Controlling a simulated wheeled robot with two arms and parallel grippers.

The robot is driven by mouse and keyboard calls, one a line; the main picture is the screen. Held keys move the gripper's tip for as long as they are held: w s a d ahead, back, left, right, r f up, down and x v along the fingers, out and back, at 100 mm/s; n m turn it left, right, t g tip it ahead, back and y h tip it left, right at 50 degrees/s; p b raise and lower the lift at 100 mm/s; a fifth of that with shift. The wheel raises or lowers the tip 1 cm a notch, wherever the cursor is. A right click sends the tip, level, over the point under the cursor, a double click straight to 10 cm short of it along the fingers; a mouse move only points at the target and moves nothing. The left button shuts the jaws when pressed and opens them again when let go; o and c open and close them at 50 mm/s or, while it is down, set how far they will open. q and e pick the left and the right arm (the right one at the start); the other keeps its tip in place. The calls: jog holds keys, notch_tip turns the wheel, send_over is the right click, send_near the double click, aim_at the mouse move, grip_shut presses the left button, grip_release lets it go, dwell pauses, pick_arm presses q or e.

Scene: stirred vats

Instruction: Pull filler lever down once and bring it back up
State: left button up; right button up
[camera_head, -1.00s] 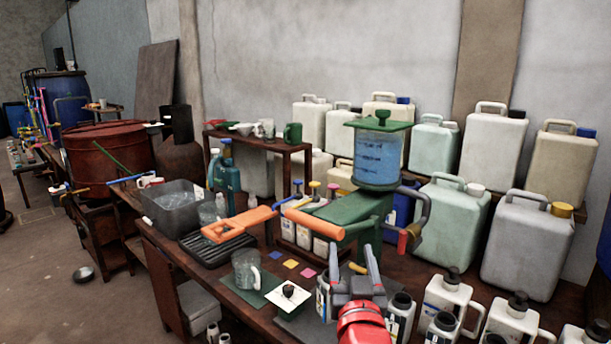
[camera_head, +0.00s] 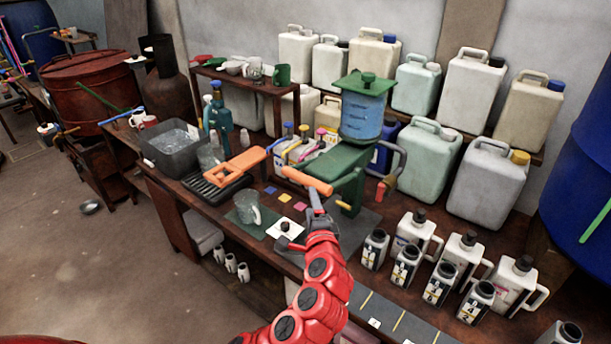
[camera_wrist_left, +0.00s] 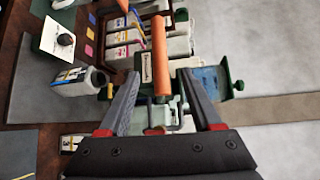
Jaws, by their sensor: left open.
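The filler is a green stand (camera_head: 345,182) with a clear cylinder of blue liquid (camera_head: 362,117) under a green lid. Its lever ends in an orange handle (camera_head: 307,181) that points left toward the front of the bench, raised above the bench top. My left gripper (camera_head: 316,197) is open, right at the handle. In the left wrist view the orange handle (camera_wrist_left: 160,62) lies between the two spread fingers of the left gripper (camera_wrist_left: 161,77), with gaps on both sides. The fingers partly hide the stand in the head view. My right gripper is not in view.
A clear mug (camera_head: 247,208) stands on a green mat left of my gripper. An orange-handled tool (camera_head: 238,166) lies over a black rack. Several labelled bottles (camera_head: 405,265) crowd the bench right of my arm. Large canisters (camera_head: 488,187) stand behind the filler.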

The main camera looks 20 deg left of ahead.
aim_at(307, 183)
pick_arm(q)
jog(key=p+x, duration=0.2)
jog(key=x, duration=0.8)
jog(key=shift+r, duration=0.1)
jog(key=shift+p+x, duration=0.4)
jog(key=shift+x, duration=0.5)
grip_shut()
dwell(0.4)
